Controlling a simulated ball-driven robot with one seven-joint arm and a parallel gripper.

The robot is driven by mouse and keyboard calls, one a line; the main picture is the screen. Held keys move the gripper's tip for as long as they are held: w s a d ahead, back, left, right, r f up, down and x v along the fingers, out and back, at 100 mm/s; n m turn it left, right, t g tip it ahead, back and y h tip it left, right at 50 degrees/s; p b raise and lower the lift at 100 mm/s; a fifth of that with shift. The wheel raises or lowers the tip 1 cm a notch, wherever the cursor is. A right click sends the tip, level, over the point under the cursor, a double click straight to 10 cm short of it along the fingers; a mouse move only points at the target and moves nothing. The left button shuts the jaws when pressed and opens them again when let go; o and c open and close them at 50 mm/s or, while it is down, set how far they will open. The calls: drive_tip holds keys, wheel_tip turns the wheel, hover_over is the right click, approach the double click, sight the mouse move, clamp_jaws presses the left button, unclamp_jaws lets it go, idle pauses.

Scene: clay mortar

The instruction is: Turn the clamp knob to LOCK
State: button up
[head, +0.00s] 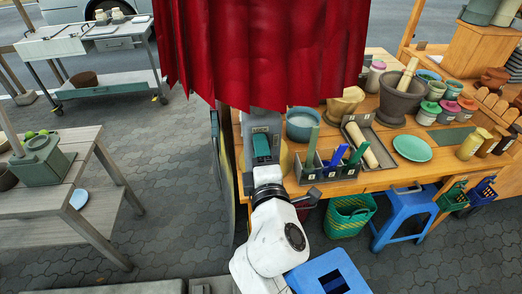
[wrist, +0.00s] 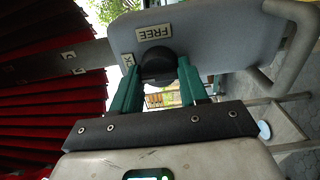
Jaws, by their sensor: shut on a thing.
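The round black clamp knob (wrist: 158,66) sits on a grey plate (wrist: 215,40) in the wrist view. My gripper (wrist: 157,80) has its two green fingers on either side of the knob, shut on it. A white label reading FREE (wrist: 154,32) is just above the knob in the picture. A second white label (wrist: 127,60) at the left is partly covered by a finger, and I cannot read it fully. In the head view my gripper (head: 262,150) reaches the grey clamp plate (head: 263,121) below the red curtain; the knob is hidden there.
A red curtain (head: 260,50) hangs over the clamp. A wooden table (head: 330,180) to the right holds a mortar (head: 402,98), a bowl (head: 301,125), a tool caddy (head: 325,173) and jars. A blue stool (head: 405,212) stands below.

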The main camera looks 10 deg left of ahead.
drive_tip(key=o, duration=1)
drive_tip(key=shift+o, duration=0.2)
drive_tip(key=b+v, duration=0.1)
drive_tip(key=v, duration=0.9)
drive_tip(key=shift+s+b, duration=0.3)
drive_tip(key=shift+s, duration=0.1)
